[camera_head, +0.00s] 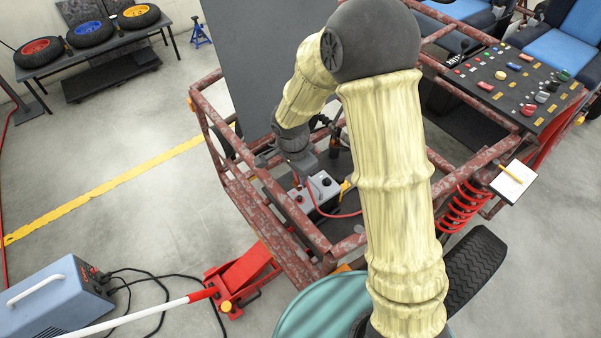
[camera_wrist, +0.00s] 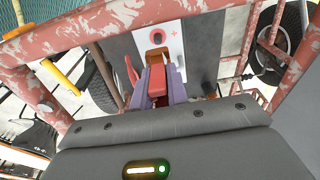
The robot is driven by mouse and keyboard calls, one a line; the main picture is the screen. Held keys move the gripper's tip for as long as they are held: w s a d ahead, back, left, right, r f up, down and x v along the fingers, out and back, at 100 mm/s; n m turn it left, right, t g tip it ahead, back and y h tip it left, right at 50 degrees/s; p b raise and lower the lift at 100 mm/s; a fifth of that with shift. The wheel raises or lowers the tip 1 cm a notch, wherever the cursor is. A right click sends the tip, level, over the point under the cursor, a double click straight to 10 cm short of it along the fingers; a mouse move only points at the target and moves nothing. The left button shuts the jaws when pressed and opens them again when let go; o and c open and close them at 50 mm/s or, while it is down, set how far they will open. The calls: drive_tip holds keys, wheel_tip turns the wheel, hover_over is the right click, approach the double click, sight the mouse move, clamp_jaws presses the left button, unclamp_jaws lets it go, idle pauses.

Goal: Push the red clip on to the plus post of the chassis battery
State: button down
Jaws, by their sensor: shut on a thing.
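My gripper (camera_wrist: 156,88) is shut on the red clip (camera_wrist: 157,80), which sits between its two purple fingers. The clip's brass-coloured end points at the battery (camera_wrist: 178,52). On the battery's light top, the plus post (camera_wrist: 158,36) stands beside a red plus sign. The clip's end appears just short of the post in the wrist view; I cannot tell whether they touch. In the head view my gripper (camera_head: 302,163) is above the grey battery (camera_head: 322,196) inside the chassis, and the clip is hard to make out.
Rusty red chassis tubes (camera_head: 240,140) surround the battery closely. A red cable (camera_head: 345,215) runs beside it. A dark bottle (camera_head: 335,150) stands behind. A red floor jack (camera_head: 243,272) and a blue charger box (camera_head: 50,300) are at the lower left. Open floor lies left.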

drive_tip(key=b, duration=0.5)
hover_over(301, 196)
drive_tip(key=shift+s+a+f, duration=0.1)
drive_tip(key=shift+f, duration=1.15)
drive_tip(key=shift+a+f, duration=0.1)
drive_tip(key=shift+f, duration=1.1)
drive_tip(key=shift+f+b, duration=0.9)
drive_tip(key=shift+f, duration=0.3)
drive_tip(key=c, duration=1.3)
unclamp_jaws()
drive_tip(key=shift+r, duration=0.1)
wheel_tip(301, 196, up, 17)
drive_tip(key=s+a, duration=0.1)
drive_tip(key=shift+s+a, duration=0.15)
drive_tip(key=shift+a, duration=0.15)
